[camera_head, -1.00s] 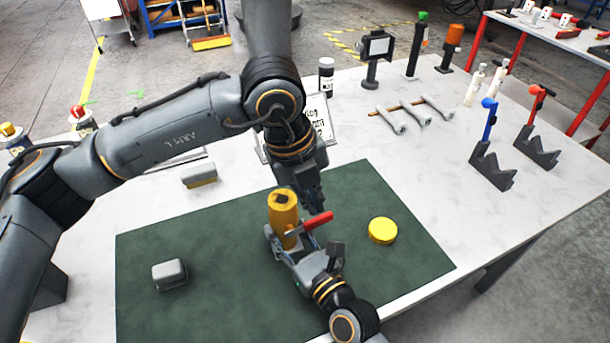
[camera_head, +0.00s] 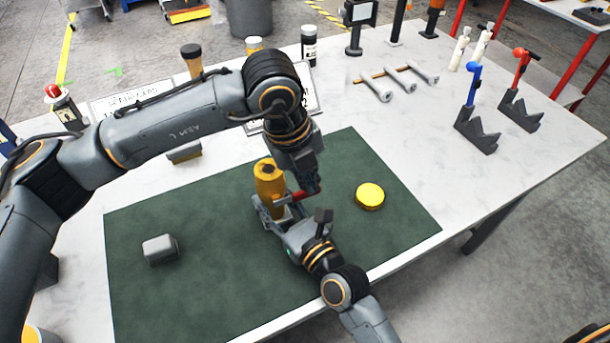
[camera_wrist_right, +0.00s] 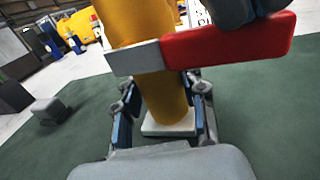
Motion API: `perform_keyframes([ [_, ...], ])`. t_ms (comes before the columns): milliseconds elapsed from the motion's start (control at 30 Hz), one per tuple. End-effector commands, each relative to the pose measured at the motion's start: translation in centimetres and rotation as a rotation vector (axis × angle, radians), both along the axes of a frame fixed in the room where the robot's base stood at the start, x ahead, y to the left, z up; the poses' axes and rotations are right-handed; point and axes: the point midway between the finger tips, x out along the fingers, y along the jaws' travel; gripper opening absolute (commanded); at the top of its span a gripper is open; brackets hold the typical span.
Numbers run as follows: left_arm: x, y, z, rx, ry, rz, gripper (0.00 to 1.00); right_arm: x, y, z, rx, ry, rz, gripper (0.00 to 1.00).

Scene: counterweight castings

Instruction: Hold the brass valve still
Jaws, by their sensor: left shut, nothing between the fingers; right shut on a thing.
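The brass valve (camera_head: 268,185) stands upright on the green mat (camera_head: 200,265), with a pale foot under it in the right wrist view. My right gripper (camera_head: 272,210) is shut on the valve's lower body, one finger on each side; the valve also shows in the right wrist view (camera_wrist_right: 160,95). The red lever (camera_wrist_right: 235,40) sticks out to the right from the valve, above my right fingers. My left gripper (camera_head: 314,188) is shut and empty, pointing down at the lever's outer part. Its dark fingertips (camera_wrist_right: 245,10) overlap the lever's top edge; I cannot tell whether they touch. It hides the lever's end in the head view.
A yellow round disc (camera_head: 370,195) lies right of the valve and a grey block (camera_head: 160,249) lies left, both on the mat. The mat's front left is clear.

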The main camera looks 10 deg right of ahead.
Motion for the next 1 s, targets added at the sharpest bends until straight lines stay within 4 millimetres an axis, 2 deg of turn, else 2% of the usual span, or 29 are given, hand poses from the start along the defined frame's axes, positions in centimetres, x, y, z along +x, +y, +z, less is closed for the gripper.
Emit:
perform_keyframes([
  [267, 0.0, 0.0, 0.1, 0.001, 0.001, 0.0, 0.0, 0.0, 0.0, 0.1, -0.001, -0.002, 0.001, 0.0],
  [733, 0.0, 0.0, 2.0, -0.001, 0.0, 0.0, 0.0, 0.0, 0.0, 0.1, 0.001, -0.002, 0.0, 0.0],
  [867, 0.0, 0.0, 3.7, 0.0, -0.002, 0.0, 0.0, 0.0, 0.0, 0.1, 0.001, -0.002, 0.0, 0.0],
  [1000, 0.1, -0.1, 6.8, -0.002, -0.005, 0.0, 0.0, 0.0, 0.0, 0.1, 0.001, -0.002, 0.0, 0.0],
])
